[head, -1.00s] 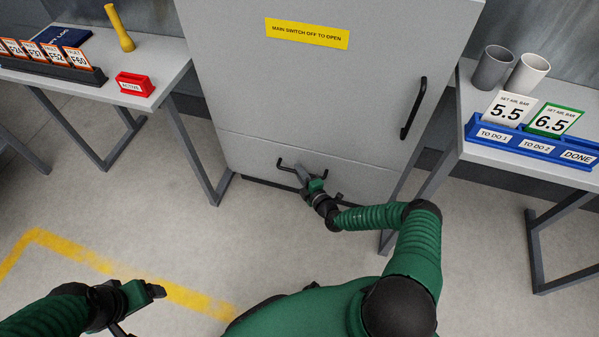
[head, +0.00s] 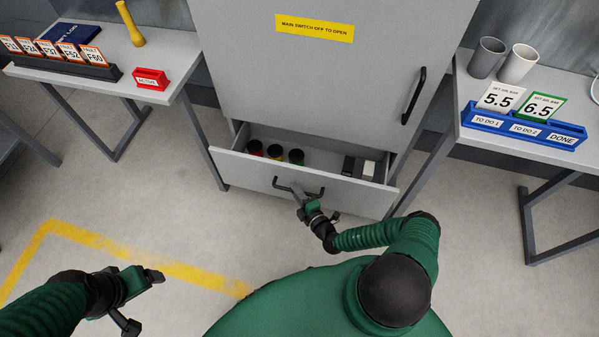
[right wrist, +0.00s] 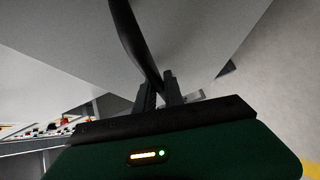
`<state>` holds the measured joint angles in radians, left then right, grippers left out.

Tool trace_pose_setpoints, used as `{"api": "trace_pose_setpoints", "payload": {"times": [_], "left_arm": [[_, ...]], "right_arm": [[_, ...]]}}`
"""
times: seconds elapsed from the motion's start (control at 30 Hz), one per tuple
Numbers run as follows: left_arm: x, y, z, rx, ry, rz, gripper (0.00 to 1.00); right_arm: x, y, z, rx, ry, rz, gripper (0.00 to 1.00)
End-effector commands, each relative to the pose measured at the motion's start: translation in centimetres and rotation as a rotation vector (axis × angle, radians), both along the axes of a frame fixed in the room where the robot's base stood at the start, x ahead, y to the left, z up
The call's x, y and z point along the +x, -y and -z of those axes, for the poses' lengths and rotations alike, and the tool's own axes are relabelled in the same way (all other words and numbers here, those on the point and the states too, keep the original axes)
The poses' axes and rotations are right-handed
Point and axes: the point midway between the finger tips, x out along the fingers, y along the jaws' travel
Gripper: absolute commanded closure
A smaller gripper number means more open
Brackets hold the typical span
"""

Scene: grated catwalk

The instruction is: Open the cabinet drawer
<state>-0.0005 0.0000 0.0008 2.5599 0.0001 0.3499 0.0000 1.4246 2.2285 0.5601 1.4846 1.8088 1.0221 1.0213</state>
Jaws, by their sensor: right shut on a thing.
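The grey cabinet (head: 330,90) stands in the middle of the head view with its upper door shut. Its bottom drawer (head: 240,168) is pulled out, and its inside shows. The drawer's black bar handle (head: 316,194) is on the front panel. My right gripper (head: 299,192) is shut on this handle, and the right wrist view shows the dark bar (right wrist: 135,42) running down between the fingers (right wrist: 160,90). My left gripper (head: 150,280) is at the lower left over the floor, away from the cabinet; its jaw gap is not clear.
In the drawer are several small round items (head: 275,152) and dark and pale blocks (head: 358,167). A table (head: 185,60) stands left. A right table (head: 460,95) holds cups (head: 517,64) and a blue rack (head: 522,130). Floor with a yellow line (head: 150,258) is clear in front.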

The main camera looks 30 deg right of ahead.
Motion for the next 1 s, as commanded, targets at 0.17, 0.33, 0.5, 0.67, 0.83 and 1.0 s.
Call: {"api": "trace_pose_setpoints", "payload": {"times": [0.17, 0.33, 0.5, 0.67, 0.83, 1.0], "left_arm": [[0.0, 0.0, -1.3, 0.000, 0.000, -0.001, 0.21], [0.0, 0.0, -1.7, 0.000, 0.000, -0.001, 0.21], [0.0, 0.0, -1.8, 0.000, 0.000, -0.001, 0.21], [0.0, 0.0, -1.8, 0.000, 0.000, -0.001, 0.21], [0.0, 0.0, -1.8, 0.000, 0.000, -0.001, 0.21], [0.0, 0.0, -1.8, 0.000, 0.000, -0.001, 0.21]], "right_arm": [[-2.4, -2.3, 0.2, 0.001, -0.014, 0.006, 1.00], [-3.5, -3.6, 0.3, 0.000, -0.012, 0.006, 1.00], [-4.0, -4.3, 0.4, 0.000, -0.011, 0.004, 1.00], [-4.1, -4.3, 0.4, 0.000, -0.011, 0.004, 1.00], [-4.1, -4.3, 0.5, -0.001, -0.012, 0.005, 1.00], [-4.0, -4.2, 0.4, -0.001, -0.010, 0.006, 0.68]]}}
